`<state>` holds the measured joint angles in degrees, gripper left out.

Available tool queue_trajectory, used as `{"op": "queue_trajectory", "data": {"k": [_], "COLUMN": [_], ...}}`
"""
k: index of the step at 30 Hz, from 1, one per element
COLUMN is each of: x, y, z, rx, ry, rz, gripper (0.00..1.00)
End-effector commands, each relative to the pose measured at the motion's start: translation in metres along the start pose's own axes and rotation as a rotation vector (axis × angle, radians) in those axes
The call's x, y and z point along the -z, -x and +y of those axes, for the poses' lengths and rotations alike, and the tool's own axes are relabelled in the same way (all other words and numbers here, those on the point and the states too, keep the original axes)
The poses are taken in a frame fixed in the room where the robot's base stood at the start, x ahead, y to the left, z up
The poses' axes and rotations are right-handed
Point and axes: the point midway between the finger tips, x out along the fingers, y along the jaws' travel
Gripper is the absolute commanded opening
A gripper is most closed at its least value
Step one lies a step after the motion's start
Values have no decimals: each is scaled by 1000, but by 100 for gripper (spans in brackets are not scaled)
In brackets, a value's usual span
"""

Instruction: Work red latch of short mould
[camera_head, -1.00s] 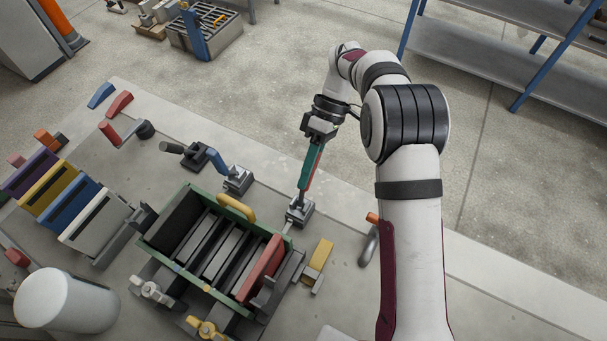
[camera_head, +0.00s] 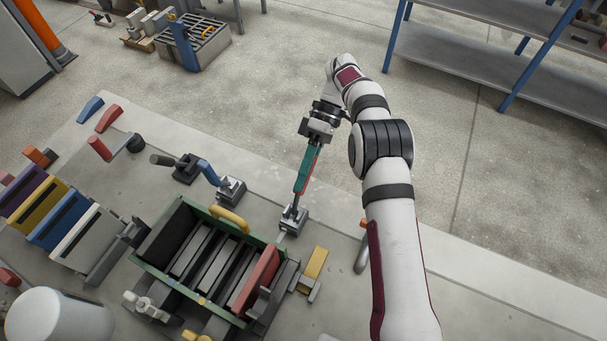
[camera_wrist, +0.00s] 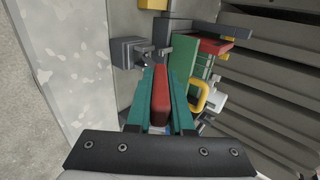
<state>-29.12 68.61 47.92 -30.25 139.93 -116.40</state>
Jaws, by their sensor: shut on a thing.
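The short mould (camera_head: 155,268) is a green-walled box with grey bars inside and a red block (camera_head: 258,275) at its right end. The red latch stands at the mould's far right corner on a grey base (camera_head: 291,222), its lever upright and leaning slightly right. My gripper (camera_head: 307,168) has teal fingers and is shut on the latch's red handle. In the wrist view the red handle (camera_wrist: 161,96) lies between the teal fingers. Most of the handle is hidden by the fingers in the head view.
A blue-handled latch (camera_head: 209,172) and a black-handled clamp (camera_head: 175,163) stand left of my gripper. A yellow loop handle (camera_head: 231,219) rises from the mould. A yellow block (camera_head: 316,262) sits at right. Coloured panels stand at left. The table strip behind is clear.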

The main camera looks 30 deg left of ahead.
Motion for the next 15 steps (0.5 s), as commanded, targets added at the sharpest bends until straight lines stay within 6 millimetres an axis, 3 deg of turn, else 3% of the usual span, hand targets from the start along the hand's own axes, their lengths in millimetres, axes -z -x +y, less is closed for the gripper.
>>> {"op": "queue_trajectory", "data": {"k": [1, 5, 15], "x": [-1, 0, 0], "y": [-1, -1, 0], "z": [1, 0, 0], "rx": [1, 1, 0], "ry": [-1, 0, 0], "rz": [-4, -3, -2], "gripper": [25, 49, 50]}}
